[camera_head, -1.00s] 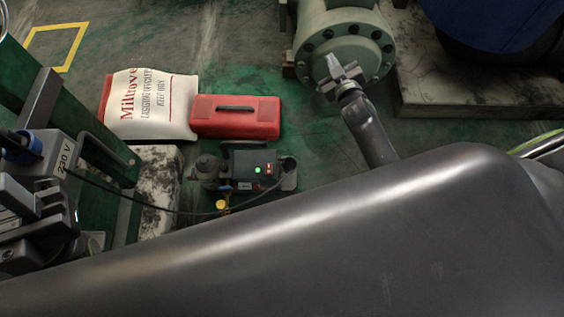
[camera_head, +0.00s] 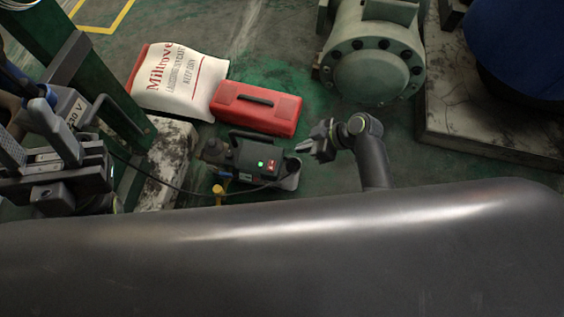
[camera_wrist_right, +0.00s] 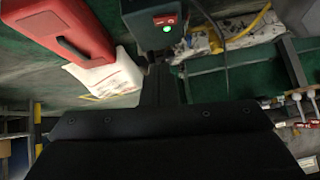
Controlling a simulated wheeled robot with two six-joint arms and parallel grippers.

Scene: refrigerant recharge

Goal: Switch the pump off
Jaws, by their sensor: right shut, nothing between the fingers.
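The pump (camera_head: 247,155) is a small dark green-grey unit on the floor, with a lit green lamp (camera_head: 261,162) and a red switch (camera_head: 272,164) on its panel. In the wrist view the pump (camera_wrist_right: 146,36) is at the top centre, its red switch (camera_wrist_right: 164,21) above the green lamp (camera_wrist_right: 167,30). My right gripper (camera_head: 303,150) is shut and empty, just right of the pump and pointing left towards it, apart from the switch in the picture. Its narrow dark fingers also show in the wrist view (camera_wrist_right: 159,85).
A red toolbox (camera_head: 257,107) and a white printed bag (camera_head: 180,80) lie behind the pump. A green flanged machine (camera_head: 372,76) stands at the back right. A 230 V box (camera_head: 77,112) and dark equipment stand at the left; a black cable runs to the pump.

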